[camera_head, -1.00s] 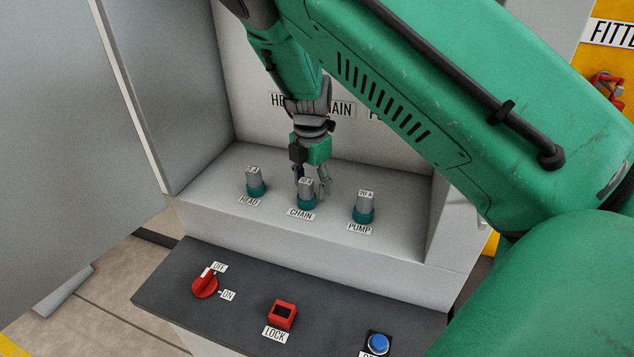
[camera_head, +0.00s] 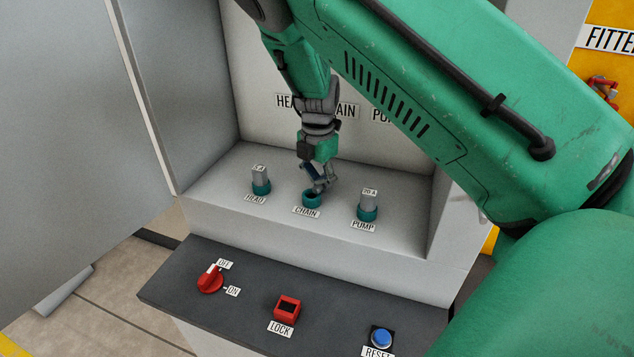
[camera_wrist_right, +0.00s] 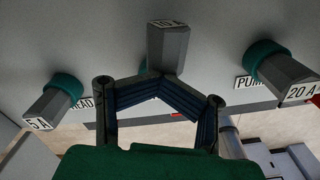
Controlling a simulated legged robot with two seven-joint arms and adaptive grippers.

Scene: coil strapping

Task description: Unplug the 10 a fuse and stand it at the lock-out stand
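The 10 A fuse (camera_wrist_right: 168,48), a grey faceted block with its label on top, is at the fingertips of my right gripper (camera_wrist_right: 165,82) in the wrist view. The fuse is mostly hidden there by the fingers. The fingers appear closed on it. A red block with a dark square opening, labelled LOCK (camera_head: 287,307), sits on the dark front panel. My left gripper is not in view.
The 5 A fuse (camera_head: 260,178) stands in the HEAD socket at left, and the 20 A fuse (camera_head: 369,204) in the PUMP socket at right. A red OFF/ON switch (camera_head: 210,279) and a blue RESET button (camera_head: 381,337) flank the LOCK block. A grey door (camera_head: 70,120) stands at left.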

